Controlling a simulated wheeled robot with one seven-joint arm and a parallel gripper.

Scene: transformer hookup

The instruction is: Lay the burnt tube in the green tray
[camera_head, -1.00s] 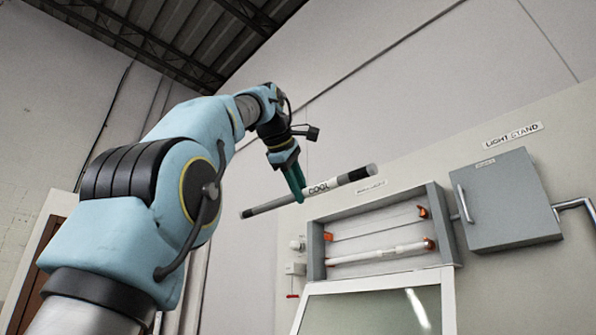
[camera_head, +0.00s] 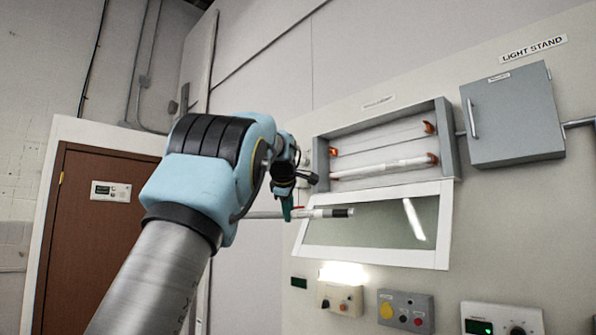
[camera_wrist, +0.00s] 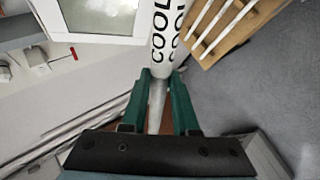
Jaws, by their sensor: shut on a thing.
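My gripper (camera_head: 287,207) has green fingers and is shut on a long tube (camera_head: 325,213) with a dark band near its right end. The tube lies roughly level in front of the wall. In the wrist view the fingers (camera_wrist: 161,90) close around the tube (camera_wrist: 166,40), which is white with black "COOL" lettering. I take it for the burnt tube. I cannot make out the green tray in either view.
An open grey fixture (camera_head: 322,160) on the wall holds a white tube (camera_head: 385,166); its framed glass cover (camera_head: 372,258) hangs below. A grey cabinet (camera_head: 513,118) is to the right. A wooden rack (camera_wrist: 220,45) with several white rods shows in the wrist view.

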